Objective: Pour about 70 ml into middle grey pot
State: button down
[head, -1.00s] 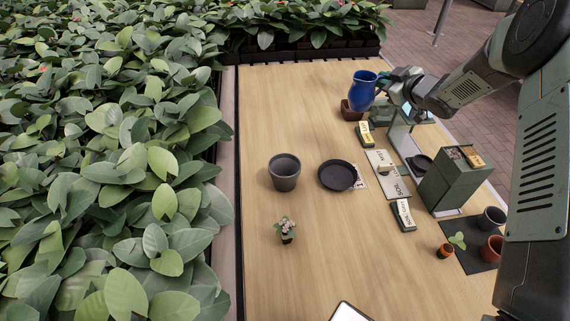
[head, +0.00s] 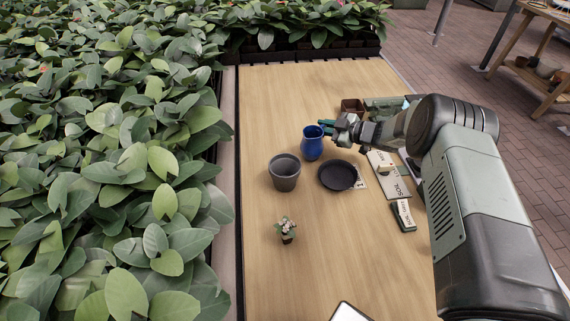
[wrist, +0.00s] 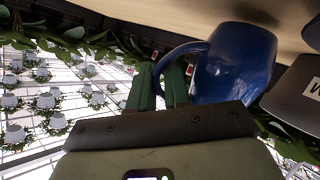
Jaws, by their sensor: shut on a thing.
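The blue jug (head: 312,146) is held roughly upright just behind and to the right of the grey pot (head: 284,180) in the head view. My gripper (head: 326,127) is shut on the jug's handle, on the jug's right side. In the wrist view the blue jug (wrist: 236,62) fills the upper right and the green fingers (wrist: 160,84) are at its handle. The grey pot stands upright on the table, apart from the jug. Its inside looks dark and what it holds cannot be told. The level in the jug is hidden.
A black saucer (head: 338,165) lies right of the pot. A small flowering plant (head: 286,236) stands in front. A brown square pot (head: 352,105) is behind, and labelled soil items (head: 390,180) lie to the right.

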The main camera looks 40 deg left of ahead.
aim_at(320, 128)
jog(key=shift+r, duration=0.15)
jog(key=shift+s+r+n+t, duration=0.4)
jog(key=shift+s+r, duration=0.05)
jog(key=shift+r, duration=0.2)
jog(key=shift+s+r+n+t, duration=0.5)
jog(key=shift+s+r+n, duration=0.5)
jog(key=shift+s+r, duration=0.15)
jog(key=s+r+n+t+y, duration=0.1)
jog(key=s+r+n+t, duration=0.1)
jog(key=s+r+n, duration=0.2)
jog(key=shift+s+r, duration=0.45)
jog(key=shift+s, duration=0.2)
jog(key=shift+s+a+r+n+t, duration=0.1)
jog(key=shift+s+r+n+t, duration=0.25)
jog(key=shift+n, duration=0.35)
jog(key=shift+s+r+n+t+y, duration=0.35)
jog(key=shift+s+r+n, duration=0.15)
jog(key=shift+n, duration=0.1)
